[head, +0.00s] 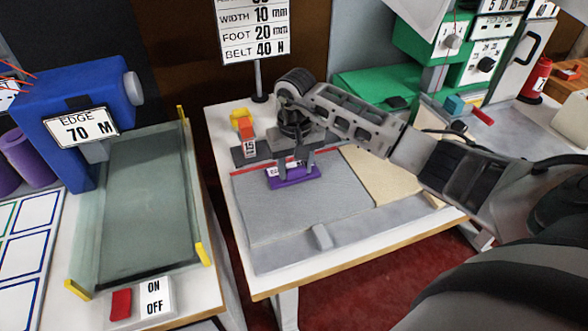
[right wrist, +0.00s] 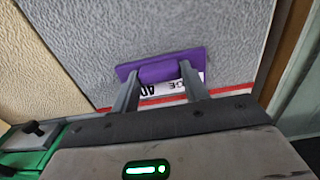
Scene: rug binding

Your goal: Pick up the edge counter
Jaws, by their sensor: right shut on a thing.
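A purple block (head: 293,178) with a white label lies on the grey rug piece of the middle table. My right gripper (head: 293,168) points down and is shut on this block. Its two fingers (right wrist: 160,92) stand on either side of the label. I cannot see clear space under the block. A sign (head: 82,127) reading "EDGE 70 M" is on the blue machine at the left. My left gripper is out of view.
The grey rug piece (head: 310,215) with a red edge line covers much of the middle table. A small red and yellow item (head: 243,122) marked 15 stands close left of my right gripper. A sign post (head: 258,80) rises behind. A green machine (head: 375,85) stands at the back right.

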